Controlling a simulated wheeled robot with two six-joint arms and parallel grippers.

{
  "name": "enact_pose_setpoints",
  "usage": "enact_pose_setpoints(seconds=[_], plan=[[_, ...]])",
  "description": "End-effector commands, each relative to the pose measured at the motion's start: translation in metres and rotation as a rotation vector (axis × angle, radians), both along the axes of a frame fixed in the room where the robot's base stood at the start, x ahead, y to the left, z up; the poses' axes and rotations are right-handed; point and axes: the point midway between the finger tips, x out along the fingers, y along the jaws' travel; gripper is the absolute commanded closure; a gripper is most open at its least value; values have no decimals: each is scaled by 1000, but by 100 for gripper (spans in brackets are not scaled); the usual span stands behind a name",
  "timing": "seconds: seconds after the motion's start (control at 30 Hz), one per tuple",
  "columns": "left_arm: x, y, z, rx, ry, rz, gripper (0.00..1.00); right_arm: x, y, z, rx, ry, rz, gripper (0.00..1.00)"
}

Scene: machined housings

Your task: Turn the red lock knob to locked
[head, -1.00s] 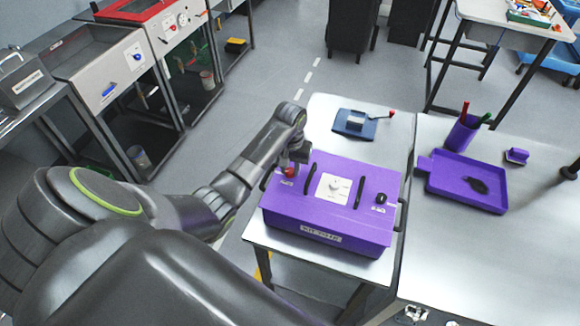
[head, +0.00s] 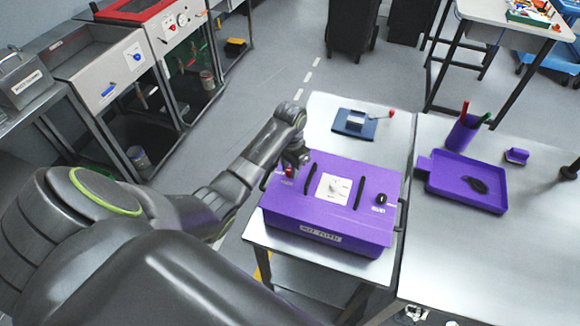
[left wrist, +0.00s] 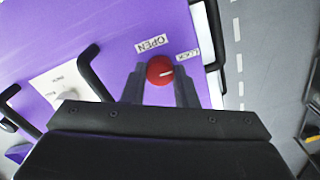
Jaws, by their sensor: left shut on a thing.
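The purple housing (head: 330,238) sits on the near metal table. Its red lock knob (head: 290,172) is at the top left of the lid. My left gripper (head: 292,168) is at the knob. In the left wrist view, my left gripper (left wrist: 160,75) is shut on the red knob (left wrist: 159,70), one finger on each side. The knob's white line points to the right in the picture, toward the side with the LOCK label (left wrist: 187,55). The OPEN label (left wrist: 152,44) is above the knob. My right gripper is not in view.
Black handles (head: 360,192) and a white dial plate (head: 334,188) stand on the lid near the knob. A black knob (head: 381,198) is at the lid's right. A purple tray (head: 455,194) is on the right table.

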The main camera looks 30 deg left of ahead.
Motion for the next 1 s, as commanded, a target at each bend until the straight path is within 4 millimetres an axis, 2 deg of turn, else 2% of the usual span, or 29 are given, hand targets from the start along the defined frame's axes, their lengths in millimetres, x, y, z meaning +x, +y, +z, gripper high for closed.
enact_pose_setpoints(seconds=[0.37, 0.4, 0.53, 0.83, 1.0], plan=[[0, 0, 0, 0, 0, -4, 97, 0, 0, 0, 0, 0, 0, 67], [0, 0, 0, 0, 1, -3, 69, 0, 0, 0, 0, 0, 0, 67], [0, 0, 0, 0, 1, -3, 52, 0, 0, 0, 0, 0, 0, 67], [1, 0, 1, 1, 0, -2, 52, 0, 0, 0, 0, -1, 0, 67], [12, 1, 19, 2, -2, -3, 52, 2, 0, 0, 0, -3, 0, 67]])
